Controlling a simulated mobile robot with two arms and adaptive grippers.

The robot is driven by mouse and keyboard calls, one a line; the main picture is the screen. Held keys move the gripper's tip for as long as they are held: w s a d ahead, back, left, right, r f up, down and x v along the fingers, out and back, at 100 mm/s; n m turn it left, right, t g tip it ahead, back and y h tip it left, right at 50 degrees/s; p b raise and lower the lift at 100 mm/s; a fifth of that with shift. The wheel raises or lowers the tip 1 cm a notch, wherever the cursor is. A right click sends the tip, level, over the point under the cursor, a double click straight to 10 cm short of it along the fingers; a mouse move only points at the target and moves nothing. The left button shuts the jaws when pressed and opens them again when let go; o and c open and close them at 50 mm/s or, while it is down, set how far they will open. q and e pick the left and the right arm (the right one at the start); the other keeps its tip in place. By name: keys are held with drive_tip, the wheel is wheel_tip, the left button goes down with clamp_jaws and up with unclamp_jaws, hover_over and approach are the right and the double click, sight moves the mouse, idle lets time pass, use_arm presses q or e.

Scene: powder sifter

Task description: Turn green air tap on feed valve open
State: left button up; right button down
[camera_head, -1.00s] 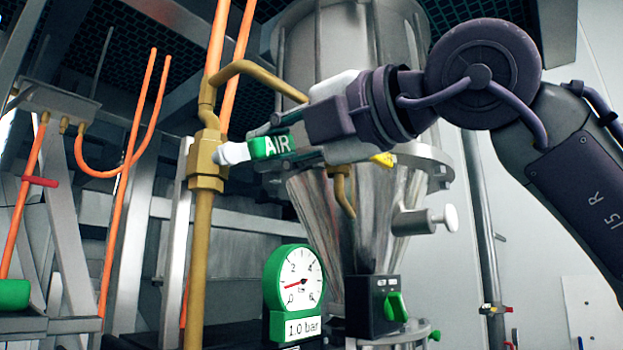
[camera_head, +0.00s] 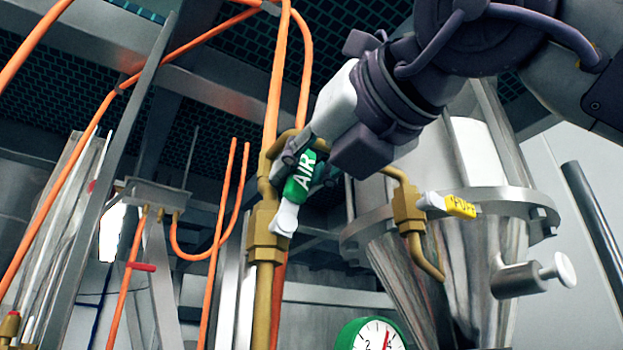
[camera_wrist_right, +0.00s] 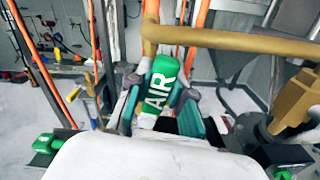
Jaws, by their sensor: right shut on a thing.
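The green air tap handle (camera_head: 300,180), marked AIR, sits on a white lever neck at the brass valve body (camera_head: 264,234) on the upright brass pipe. It is tilted, its green end up and to the right. My right gripper (camera_head: 304,168) is shut on the green part, with a finger on each side. In the right wrist view the handle (camera_wrist_right: 161,84) lies between my right gripper's teal-padded fingers (camera_wrist_right: 160,98). My left gripper is not in view.
A second brass valve (camera_head: 407,208) with a yellow-labelled handle (camera_head: 460,206) is close on the right. The steel hopper (camera_head: 475,150) stands behind it. Orange hoses (camera_head: 279,80) run upward near the tap. A green-rimmed gauge (camera_head: 372,336) is partly cut off below.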

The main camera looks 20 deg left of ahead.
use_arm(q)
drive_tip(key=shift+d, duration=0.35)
use_arm(e)
drive_tip(key=shift+s+a+f+n, duration=0.1)
drive_tip(key=shift+s+a+n, duration=0.15)
drive_tip(key=shift+n, duration=0.4)
drive_tip(key=shift+s+a+n, duration=0.2)
drive_tip(key=shift+s+n, duration=0.05)
drive_tip(key=shift+n, duration=0.4)
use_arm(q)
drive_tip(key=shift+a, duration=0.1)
use_arm(e)
drive_tip(key=c, duration=1)
unclamp_jaws()
drive_tip(key=shift+s+d, duration=0.1)
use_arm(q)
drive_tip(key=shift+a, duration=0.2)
use_arm(e)
drive_tip(key=shift+d, duration=0.1)
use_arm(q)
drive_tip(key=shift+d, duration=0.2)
use_arm(e)
drive_tip(key=v, duration=1.1)
drive_tip(key=shift+s+d, duration=0.25)
drive_tip(key=shift+d, duration=0.05)
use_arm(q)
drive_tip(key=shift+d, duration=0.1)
